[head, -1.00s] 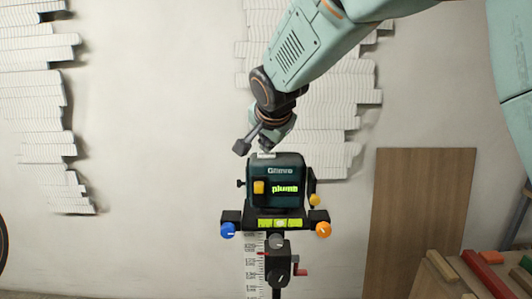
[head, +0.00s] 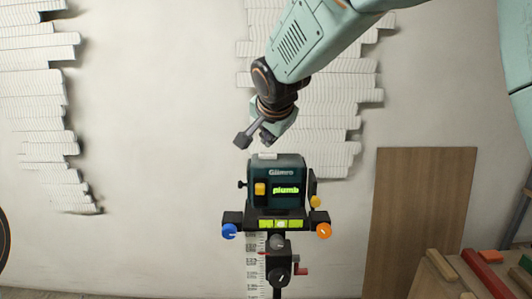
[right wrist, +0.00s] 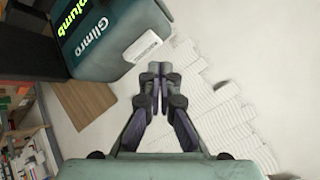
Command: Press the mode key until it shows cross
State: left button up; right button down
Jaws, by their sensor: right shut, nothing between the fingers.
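The dark teal Glimro device (head: 284,172) stands upright on its mount, and its lit green display (head: 287,190) reads "plumb". A small white piece (head: 266,156) lies on its top near the left edge; it also shows in the right wrist view (right wrist: 143,47), with small marks on it. I take it for the mode key, but its marks are too small to read. My right gripper (head: 266,138) is shut and empty, just above the white piece with a small gap. It also shows in the right wrist view (right wrist: 159,72). My left gripper is not in view.
The mount carries a blue knob (head: 229,231), an orange knob (head: 323,231) and a green level vial (head: 281,224). A yellow switch (head: 260,189) is on the device's front. White wall relief (head: 335,110) stands behind. A brown board (head: 420,220) leans at right.

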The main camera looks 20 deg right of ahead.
aim_at(269, 155)
jog(key=shift+s+r+p, duration=0.1)
jog(key=shift+r+p, duration=1.5)
jog(key=shift+r, duration=0.8)
jog(key=shift+r, duration=0.15)
